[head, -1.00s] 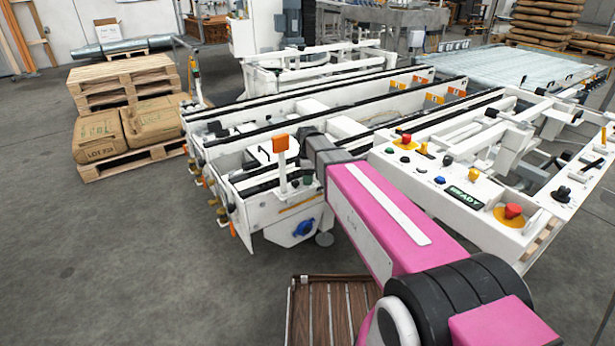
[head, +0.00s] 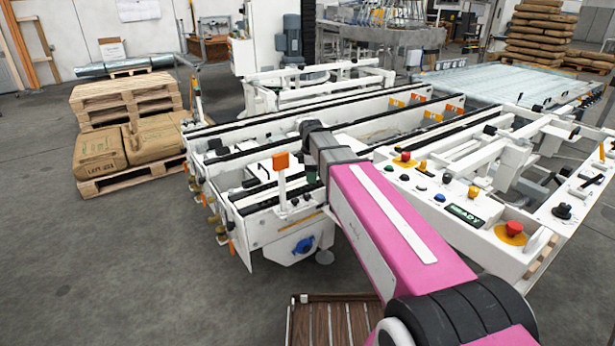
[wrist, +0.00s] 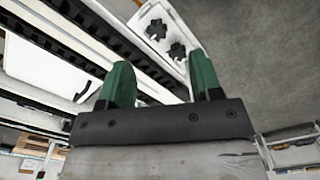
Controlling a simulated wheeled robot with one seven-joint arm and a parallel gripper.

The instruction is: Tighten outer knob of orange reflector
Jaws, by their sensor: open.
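The orange reflector (head: 281,160) stands on a white post at the near end of the white conveyor frame in the head view. Two black knobs sit on a white plate beyond the fingertips: one higher up (wrist: 155,29), one nearer the right finger (wrist: 177,51). Neither is touched. The reflector does not show clearly in the wrist view.
Conveyor rails (head: 330,115) run behind my gripper. A control panel (head: 440,195) with buttons and red stops lies to the right of my arm. A blue knob (head: 303,245) sits low on the conveyor's front. Open floor (head: 120,270) lies at left.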

